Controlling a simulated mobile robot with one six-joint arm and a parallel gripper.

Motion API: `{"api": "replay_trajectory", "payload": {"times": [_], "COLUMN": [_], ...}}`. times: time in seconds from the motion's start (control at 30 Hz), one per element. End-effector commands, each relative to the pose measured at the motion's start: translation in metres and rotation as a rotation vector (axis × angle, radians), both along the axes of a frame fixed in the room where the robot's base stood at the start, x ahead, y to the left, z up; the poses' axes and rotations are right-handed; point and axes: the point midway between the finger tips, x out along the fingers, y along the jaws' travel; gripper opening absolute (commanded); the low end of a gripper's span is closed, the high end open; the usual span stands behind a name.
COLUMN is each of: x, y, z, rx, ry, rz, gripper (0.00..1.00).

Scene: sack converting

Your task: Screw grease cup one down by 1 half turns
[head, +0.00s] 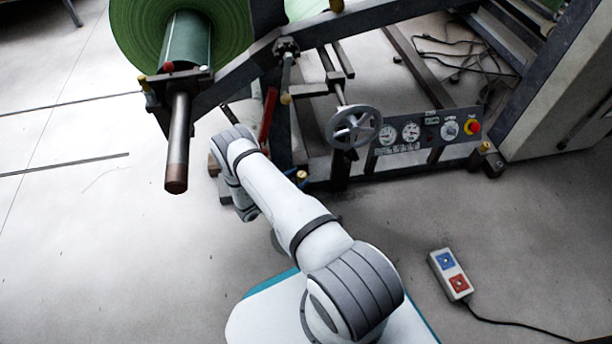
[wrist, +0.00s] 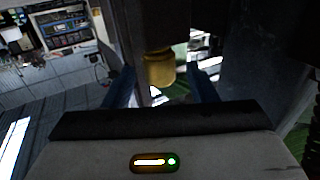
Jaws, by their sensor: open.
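A yellow grease cup (wrist: 160,68) shows in the wrist view, on a dark upright part of the machine. My gripper (wrist: 164,90) is open, with one blue finger on each side of the cup. I see gaps between the cup and both fingers; the depth between them is hard to tell. In the head view my arm hides the gripper. Small brass-coloured cups show on the machine there, one low by the frame foot (head: 302,175) and one at the right (head: 485,147). No number is readable on any cup.
A handwheel (head: 354,127) and a gauge panel (head: 420,132) with a red button stand right of my arm. A shaft (head: 178,145) sticks out from the green roll (head: 140,35). A pendant (head: 450,273) with a cable lies on the floor. Floor at left is mostly clear.

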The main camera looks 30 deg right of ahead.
Motion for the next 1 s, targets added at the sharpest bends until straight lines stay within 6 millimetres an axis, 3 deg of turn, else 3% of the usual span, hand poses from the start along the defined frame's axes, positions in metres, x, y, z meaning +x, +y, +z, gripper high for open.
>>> {"api": "replay_trajectory", "payload": {"times": [0.1,0.3,0.63,1.0], "x": [0.003,0.007,0.008,0.008], "y": [-0.02,-0.04,-0.043,-0.042], "z": [-0.003,-0.002,0.0,0.0], "rx": [0.0,0.0,0.0,0.0], "ry": [0.0,0.0,0.0,0.0], "rz": [-0.003,0.0,0.002,0.002], "gripper": [0.52,0.52,0.51,0.21]}}
